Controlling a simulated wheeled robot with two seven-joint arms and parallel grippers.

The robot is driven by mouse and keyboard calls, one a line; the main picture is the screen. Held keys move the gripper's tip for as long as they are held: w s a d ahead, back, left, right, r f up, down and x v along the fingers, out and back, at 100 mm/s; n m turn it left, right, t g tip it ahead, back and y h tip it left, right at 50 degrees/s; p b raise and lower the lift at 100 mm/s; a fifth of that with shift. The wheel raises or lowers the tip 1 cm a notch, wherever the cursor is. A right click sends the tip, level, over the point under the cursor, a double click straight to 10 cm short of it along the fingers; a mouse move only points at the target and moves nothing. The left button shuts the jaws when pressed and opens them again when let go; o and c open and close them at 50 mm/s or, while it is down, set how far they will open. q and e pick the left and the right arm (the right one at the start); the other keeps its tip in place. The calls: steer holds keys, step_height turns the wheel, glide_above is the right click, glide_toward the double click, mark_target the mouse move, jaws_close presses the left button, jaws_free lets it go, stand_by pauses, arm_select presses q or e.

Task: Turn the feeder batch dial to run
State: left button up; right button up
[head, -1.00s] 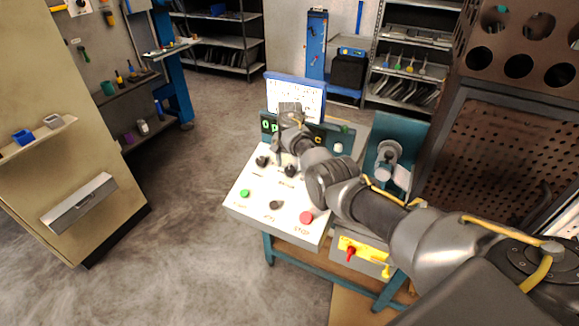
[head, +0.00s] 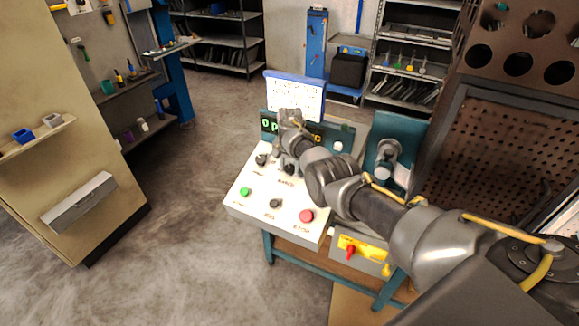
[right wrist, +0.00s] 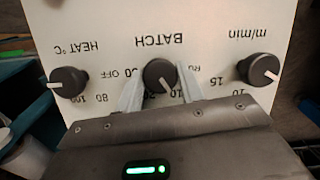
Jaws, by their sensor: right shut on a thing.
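The batch dial (right wrist: 158,76) is a black round knob with a pale pointer line, under the printed word BATCH on a white panel seen upside down in the right wrist view. Its pointer aims toward my gripper body, slightly right. OFF is printed left of the dial and a partly hidden RU... label to its right. My right gripper (right wrist: 159,88) is shut on the batch dial, one finger on each side. In the head view my right gripper (head: 278,157) reaches down to the top of the white control panel (head: 240,205). My left gripper is not in view.
The HEAT °C dial (right wrist: 68,82) and m/min dial (right wrist: 260,69) flank the batch dial closely. The panel also carries a green button (head: 245,192), a black knob (head: 276,203) and a red button (head: 306,216). A white board (head: 295,95) stands behind it.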

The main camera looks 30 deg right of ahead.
steer(key=n+g+h+b, duration=0.1)
steer(key=n+b, duration=0.1)
steer(key=n, duration=0.2)
steer(key=shift+w+f, duration=0.1)
steer(key=shift+f, duration=0.05)
steer(key=n+b, duration=0.1)
steer(key=n, duration=0.1)
steer(key=shift+a+n+h, duration=0.1)
steer(key=shift+n+h, duration=0.3)
steer(key=shift+n+g+h+b, duration=0.35)
steer(key=shift+n+b, duration=0.2)
steer(key=shift+n, duration=0.55)
steer(key=shift+a+n+h, duration=0.1)
steer(key=shift+n+h, duration=0.25)
steer(key=shift+n, duration=0.75)
steer(key=o, duration=1)
